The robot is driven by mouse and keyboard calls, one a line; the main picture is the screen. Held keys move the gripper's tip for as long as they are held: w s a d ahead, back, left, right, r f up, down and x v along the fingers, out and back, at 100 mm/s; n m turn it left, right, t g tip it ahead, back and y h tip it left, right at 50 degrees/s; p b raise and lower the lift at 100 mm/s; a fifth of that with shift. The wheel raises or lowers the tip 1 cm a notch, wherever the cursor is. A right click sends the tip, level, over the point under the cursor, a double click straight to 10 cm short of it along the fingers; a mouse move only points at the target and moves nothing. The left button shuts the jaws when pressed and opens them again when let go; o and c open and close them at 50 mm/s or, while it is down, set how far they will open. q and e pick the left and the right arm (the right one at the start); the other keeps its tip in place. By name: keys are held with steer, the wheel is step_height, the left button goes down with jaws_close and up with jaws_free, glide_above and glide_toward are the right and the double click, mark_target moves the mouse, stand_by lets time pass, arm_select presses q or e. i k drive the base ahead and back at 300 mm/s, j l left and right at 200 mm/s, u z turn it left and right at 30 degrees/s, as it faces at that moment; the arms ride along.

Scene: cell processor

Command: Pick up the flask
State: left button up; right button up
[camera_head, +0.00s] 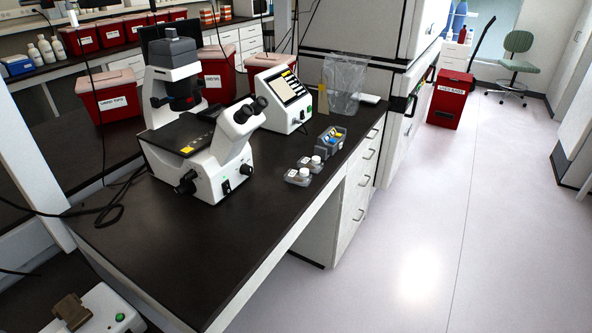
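Small clear flasks with white caps stand on the black bench top near its right edge, right of the microscope. The nearer flask (298,177) is in front, and another flask (312,163) stands just behind it. They are small in the view, so their contents are hard to tell. Neither of my grippers shows in the head view, and nothing is seen touching the flasks.
A white microscope (215,165) stands left of the flasks. Behind them are a grey rack (331,140) with blue and yellow items, a white device with a screen (283,98) and a clear bag (345,80). The front of the black bench (190,250) is clear.

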mark_target(302, 178)
steer(key=i+l+u, duration=0.1)
steer(key=l, duration=0.25)
steer(key=i+l+u, duration=0.1)
steer(key=l, duration=0.3)
steer(key=i+l, duration=0.25)
steer(key=i+l+u, duration=0.15)
steer(key=l, duration=0.35)
steer(key=i+l+u, duration=0.1)
steer(key=l, duration=0.25)
steer(key=l+u, duration=0.1)
steer(key=l, duration=0.3)
steer(key=i, duration=0.05)
